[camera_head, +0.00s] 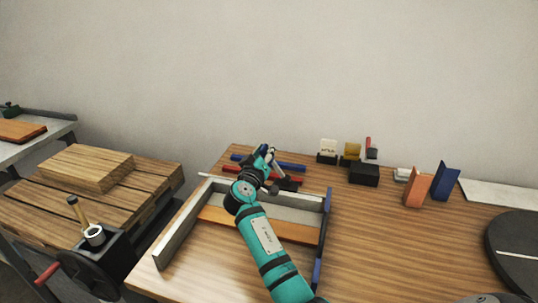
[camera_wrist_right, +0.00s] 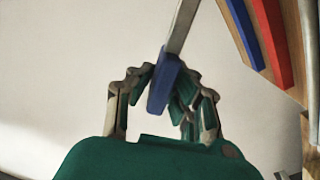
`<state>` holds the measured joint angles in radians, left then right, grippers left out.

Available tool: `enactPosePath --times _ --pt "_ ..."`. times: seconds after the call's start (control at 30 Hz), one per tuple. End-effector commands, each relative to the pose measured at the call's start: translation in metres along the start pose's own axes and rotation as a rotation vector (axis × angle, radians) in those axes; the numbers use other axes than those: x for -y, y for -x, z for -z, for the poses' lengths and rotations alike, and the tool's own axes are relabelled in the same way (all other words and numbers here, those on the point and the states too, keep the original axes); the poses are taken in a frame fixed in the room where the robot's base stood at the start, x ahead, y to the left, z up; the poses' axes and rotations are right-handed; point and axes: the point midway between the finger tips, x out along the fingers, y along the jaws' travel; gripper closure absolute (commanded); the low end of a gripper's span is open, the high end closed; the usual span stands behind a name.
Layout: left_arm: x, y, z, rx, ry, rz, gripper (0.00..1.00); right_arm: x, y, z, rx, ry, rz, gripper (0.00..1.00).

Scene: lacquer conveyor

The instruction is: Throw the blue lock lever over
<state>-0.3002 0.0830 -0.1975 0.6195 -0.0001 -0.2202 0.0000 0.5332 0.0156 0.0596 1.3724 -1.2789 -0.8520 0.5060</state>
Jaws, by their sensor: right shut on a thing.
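The blue lock lever (camera_wrist_right: 163,82) has a blue grip on a pale metal bar that runs up out of the top of the wrist view. My right gripper (camera_wrist_right: 165,75) is closed around the blue grip, with a finger on each side of it. In the head view the gripper (camera_head: 268,160) is at the back of the wooden bench, above the far side of a grey frame (camera_head: 177,230). The lever's blue end (camera_head: 264,148) shows small there, and its lower part is mostly hidden by the gripper. My left gripper is not in view.
A blue bar (camera_head: 291,166) and a red bar (camera_head: 234,169) lie near the bench's back edge. A black box (camera_head: 364,174), an orange block (camera_head: 417,187) and a blue block (camera_head: 445,182) stand to the right.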

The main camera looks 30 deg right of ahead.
Motion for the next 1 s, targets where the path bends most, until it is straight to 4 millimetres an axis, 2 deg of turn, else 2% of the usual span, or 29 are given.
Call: enactPosePath --times 0.47,0.5,0.63,0.9,1.0 --pt "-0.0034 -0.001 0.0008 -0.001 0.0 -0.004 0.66 0.0004 -0.0005 0.0023 -0.005 0.017 -0.002 1.0" --pt "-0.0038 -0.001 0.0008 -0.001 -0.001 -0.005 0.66 0.0004 -0.0005 0.0023 -0.005 0.017 -0.002 0.8" --pt "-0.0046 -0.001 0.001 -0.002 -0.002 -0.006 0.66 0.0007 -0.0003 0.0017 -0.004 0.015 -0.001 0.63" --pt "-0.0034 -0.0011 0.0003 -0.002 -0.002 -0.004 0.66 0.0013 0.0004 0.0006 -0.001 0.014 0.0 0.62" --pt "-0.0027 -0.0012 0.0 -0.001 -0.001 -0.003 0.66 0.0022 0.0062 0.0 -0.001 0.014 0.001 0.62"
